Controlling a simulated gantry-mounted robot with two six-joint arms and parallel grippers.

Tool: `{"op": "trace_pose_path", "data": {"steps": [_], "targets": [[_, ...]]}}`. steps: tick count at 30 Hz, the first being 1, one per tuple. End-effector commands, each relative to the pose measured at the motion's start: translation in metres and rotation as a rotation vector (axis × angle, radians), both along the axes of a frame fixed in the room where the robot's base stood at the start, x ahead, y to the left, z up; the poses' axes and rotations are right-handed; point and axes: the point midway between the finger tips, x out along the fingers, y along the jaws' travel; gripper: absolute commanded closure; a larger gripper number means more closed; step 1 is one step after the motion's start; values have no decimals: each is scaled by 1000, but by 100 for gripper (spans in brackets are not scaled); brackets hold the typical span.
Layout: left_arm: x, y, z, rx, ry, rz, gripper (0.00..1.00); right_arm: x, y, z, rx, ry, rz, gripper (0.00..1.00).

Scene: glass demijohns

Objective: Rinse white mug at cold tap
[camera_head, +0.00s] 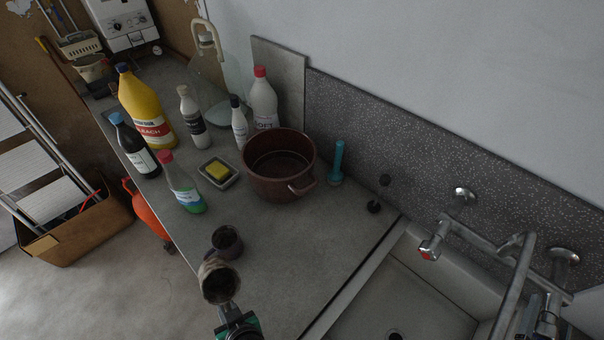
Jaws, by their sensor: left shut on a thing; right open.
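The white mug (207,270) is stained brown and dark inside. It is at the lower left, in front of the counter's front edge in the picture, with its mouth towards the camera. My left gripper (229,311) is shut on its near side. Whether the mug touches the counter I cannot tell. The wall tap (527,258) is over the sink at the right, with a red-marked handle (428,252) on its left. The tap's right end is partly cut off and crowded by metal parts. Among these my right gripper (529,318) appears, open and partly cut off by the bottom edge.
A dark mug (228,243) stands just behind the white mug. A maroon pot (279,178), a sponge dish (218,172), a teal brush (337,163) and several bottles stand further back. The counter (290,245) is clear between pot and sink (400,300).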

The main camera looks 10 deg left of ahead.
Motion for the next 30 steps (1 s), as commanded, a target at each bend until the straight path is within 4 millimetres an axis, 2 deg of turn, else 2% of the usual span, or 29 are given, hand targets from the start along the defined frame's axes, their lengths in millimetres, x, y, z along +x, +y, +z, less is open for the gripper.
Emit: {"op": "trace_pose_path", "data": {"steps": [6, 18, 20, 23, 30], "targets": [[0, 0, 0, 0, -1, 0, 100, 0, 0, 0, 0, 0, 0, 20], [0, 0, 0, 0, -1, 0, 100, 0, 0, 0, 0, 0, 0, 92], [0, 0, 0, 0, -1, 0, 100, 0, 0, 0, 0, 0, 0, 100], [0, 0, 1, 0, -1, 0, 100, 0, 0, 0, -15, 10, 0, 100], [0, 0, 8, 0, -1, 0, 100, 0, 1, 2, -217, 150, 0, 100]]}}
